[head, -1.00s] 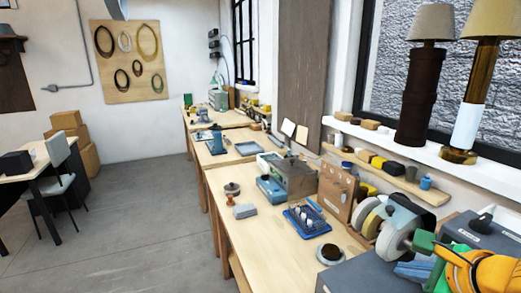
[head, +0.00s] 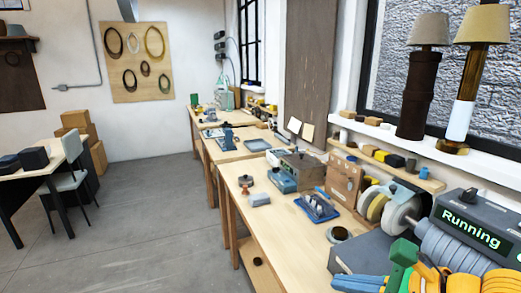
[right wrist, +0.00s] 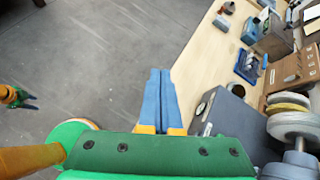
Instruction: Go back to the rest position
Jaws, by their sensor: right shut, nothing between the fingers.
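My right gripper (head: 345,283) is at the bottom right of the head view, with blue fingers and green and yellow parts behind them. In the right wrist view its two blue fingers (right wrist: 160,85) lie side by side, shut with nothing between them. They show against the grey floor, beside the front edge of the workbench. An orange and green part with dark blue fingers, seemingly my left gripper (right wrist: 27,100), shows small at the left edge of the right wrist view. Its finger gap is too small to judge. The head view does not show it.
The workbench (head: 275,220) runs along the right, with a blue tray (head: 316,208) on it. A grey machine with wheels (head: 402,215) and a display (head: 470,228) reading "Running" stands close to my right gripper. The floor (head: 150,210) on the left is open, near a chair (head: 68,188).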

